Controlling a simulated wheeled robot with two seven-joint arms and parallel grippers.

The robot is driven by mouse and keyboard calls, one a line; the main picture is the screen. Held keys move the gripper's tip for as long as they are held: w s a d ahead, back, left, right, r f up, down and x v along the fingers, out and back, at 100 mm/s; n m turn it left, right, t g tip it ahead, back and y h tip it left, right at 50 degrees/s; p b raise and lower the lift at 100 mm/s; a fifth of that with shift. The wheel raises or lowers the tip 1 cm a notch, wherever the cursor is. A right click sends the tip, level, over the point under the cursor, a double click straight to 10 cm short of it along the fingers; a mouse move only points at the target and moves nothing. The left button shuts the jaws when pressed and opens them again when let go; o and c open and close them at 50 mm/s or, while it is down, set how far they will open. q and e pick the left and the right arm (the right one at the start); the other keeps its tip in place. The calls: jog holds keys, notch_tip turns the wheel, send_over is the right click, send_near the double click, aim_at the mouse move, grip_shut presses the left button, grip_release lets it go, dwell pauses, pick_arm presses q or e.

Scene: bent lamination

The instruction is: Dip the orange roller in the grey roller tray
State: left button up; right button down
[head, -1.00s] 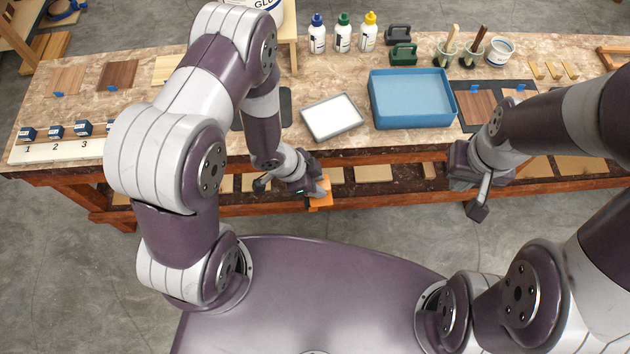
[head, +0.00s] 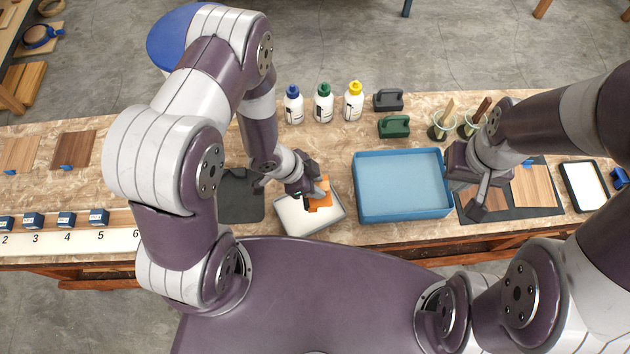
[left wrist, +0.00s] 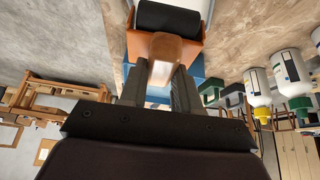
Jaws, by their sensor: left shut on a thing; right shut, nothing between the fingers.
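The grey roller tray (head: 287,223), with a white inside, lies on the bench near its front edge. My left gripper (head: 311,191) is shut on the orange roller (head: 320,196) and holds it over the tray's upper right part. In the left wrist view my left gripper (left wrist: 160,92) grips the handle, and the roller's orange body (left wrist: 188,48) and dark cylinder (left wrist: 168,18) show beyond it. I cannot tell whether the roller touches the tray's contents. My right gripper (head: 478,205) is shut and empty, over the dark mat right of the blue bin.
The blue bin (head: 357,205) stands close right of the tray. A dark mat (head: 240,205) lies to its left. Several bottles (head: 323,105) and a green block-like tool (head: 394,126) stand behind. Wood samples (head: 534,187) and a white-topped tray (head: 584,187) are at right.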

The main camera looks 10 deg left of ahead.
pick_arm(q)
jog(key=shift+w+f, duration=0.15)
jog(key=shift+f+b, duration=0.15)
jog(key=shift+b, duration=0.15)
jog(key=shift+s+f+b, duration=0.45)
jog(key=shift+f+b, duration=0.25)
jog(key=shift+b, duration=0.1)
jog(key=f+b, duration=0.3)
jog(key=f, duration=0.1)
jog(key=shift+w+f+b, duration=0.1)
jog(key=shift+w+b, duration=0.15)
jog(key=shift+b, duration=0.15)
jog(key=shift+s+f, duration=0.15)
jog(key=shift+f, duration=0.15)
jog(key=shift+r, duration=0.1)
notch_tip(320, 180, up, 6)
jog(key=p, duration=0.6)
jog(key=shift+r, duration=0.15)
